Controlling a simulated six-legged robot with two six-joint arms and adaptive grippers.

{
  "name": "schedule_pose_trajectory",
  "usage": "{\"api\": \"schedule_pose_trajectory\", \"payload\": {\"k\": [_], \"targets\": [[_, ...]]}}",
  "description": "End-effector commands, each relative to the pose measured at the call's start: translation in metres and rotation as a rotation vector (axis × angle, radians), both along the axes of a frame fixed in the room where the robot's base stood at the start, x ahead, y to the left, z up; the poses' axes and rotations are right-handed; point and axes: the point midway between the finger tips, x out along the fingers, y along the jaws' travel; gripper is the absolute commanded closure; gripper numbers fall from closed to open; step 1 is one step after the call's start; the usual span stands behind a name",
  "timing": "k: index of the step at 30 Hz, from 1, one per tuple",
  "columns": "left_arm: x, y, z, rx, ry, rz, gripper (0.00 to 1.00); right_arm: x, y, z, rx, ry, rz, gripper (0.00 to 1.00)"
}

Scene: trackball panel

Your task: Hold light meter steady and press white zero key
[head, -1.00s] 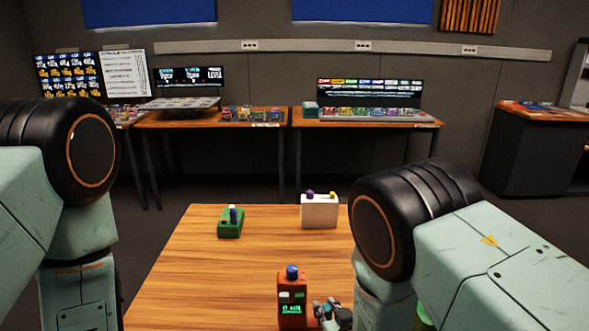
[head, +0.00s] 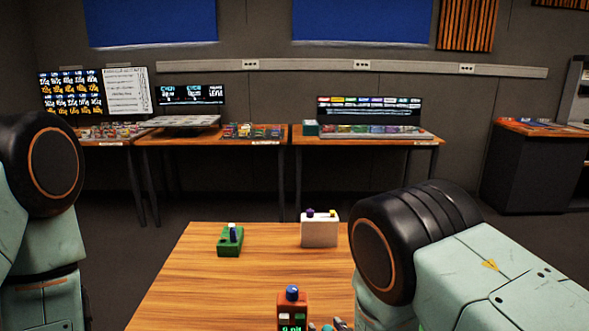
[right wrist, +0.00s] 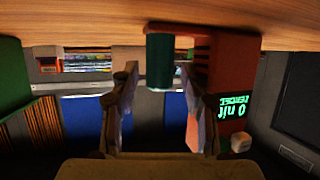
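The light meter (head: 293,306) is an orange-red upright box with a blue dome on top and a lit green display, cut by the lower edge of the head view. The right wrist view, upside down, shows its orange body (right wrist: 228,72), green display and a white key (right wrist: 241,143). My right gripper (head: 331,327) is just right of the meter. In the right wrist view its two fingers (right wrist: 152,108) are apart, one overlapping the meter in the picture; I cannot tell whether they touch. A dark green cylinder (right wrist: 159,62) shows between them. My left gripper is out of view.
The wooden table (head: 215,290) also holds a green box (head: 230,244) with a white-and-blue top piece and a white box (head: 320,232) with purple and yellow buttons. The tabletop left of the meter is clear. Benches with screens stand along the back wall.

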Motion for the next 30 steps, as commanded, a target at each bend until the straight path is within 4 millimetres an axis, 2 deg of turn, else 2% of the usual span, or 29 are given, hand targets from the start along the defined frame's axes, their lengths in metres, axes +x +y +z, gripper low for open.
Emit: {"api": "schedule_pose_trajectory", "payload": {"k": [9, 14, 24, 30], "targets": [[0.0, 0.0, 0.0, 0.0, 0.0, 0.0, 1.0, -0.001, 0.0, 0.0, 0.0, 0.001, 0.0, 0.51], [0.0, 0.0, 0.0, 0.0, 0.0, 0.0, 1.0, -0.012, -0.004, 0.006, -0.001, 0.001, 0.0, 0.51], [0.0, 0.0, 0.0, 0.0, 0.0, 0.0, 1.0, -0.082, -0.022, 0.003, -0.002, 0.006, 0.0, 0.51], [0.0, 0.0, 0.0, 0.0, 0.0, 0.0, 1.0, -0.113, -0.031, 0.004, 0.0, 0.003, 0.0, 0.51]]}}
